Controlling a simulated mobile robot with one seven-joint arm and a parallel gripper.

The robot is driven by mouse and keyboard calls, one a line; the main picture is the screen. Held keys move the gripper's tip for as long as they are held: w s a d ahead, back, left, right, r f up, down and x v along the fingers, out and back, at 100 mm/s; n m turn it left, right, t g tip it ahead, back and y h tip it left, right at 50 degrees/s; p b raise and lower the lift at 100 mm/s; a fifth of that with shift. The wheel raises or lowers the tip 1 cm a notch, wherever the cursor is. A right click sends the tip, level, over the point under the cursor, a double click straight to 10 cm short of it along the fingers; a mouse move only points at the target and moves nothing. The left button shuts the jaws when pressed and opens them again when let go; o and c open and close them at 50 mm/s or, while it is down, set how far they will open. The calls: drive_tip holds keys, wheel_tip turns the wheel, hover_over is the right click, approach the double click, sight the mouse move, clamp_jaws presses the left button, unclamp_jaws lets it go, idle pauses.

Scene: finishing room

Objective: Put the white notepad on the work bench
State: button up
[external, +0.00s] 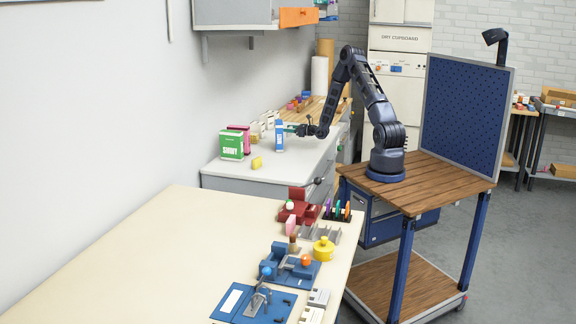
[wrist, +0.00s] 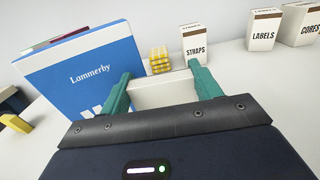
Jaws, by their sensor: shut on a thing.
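My gripper (wrist: 160,72) has two green fingers, shut on a white block-like thing, which I take to be the white notepad (wrist: 163,92). In the external view my gripper (external: 291,128) is over the pale counter (external: 220,176) by the wall, beside a blue and white carton (external: 279,138). The notepad is too small to make out there. The cream work bench (external: 130,245) is in the foreground, apart from my gripper. It carries a red vise (external: 298,208), blue fixtures (external: 272,262) and a yellow round item (external: 323,249).
The blue "Lammerby" carton (wrist: 85,70) stands close left of my fingers. A "STRAPS" box (wrist: 194,45) and a yellow stack (wrist: 159,60) are behind. A green box (external: 231,145) and yellow block (external: 256,163) are on the counter. The bench's left part is clear.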

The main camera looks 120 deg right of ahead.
drive_tip(key=shift+f, duration=2.75)
drive_tip(key=shift+f, duration=0.1)
drive_tip(key=o, duration=0.7)
drive_tip(key=shift+o, duration=0.3)
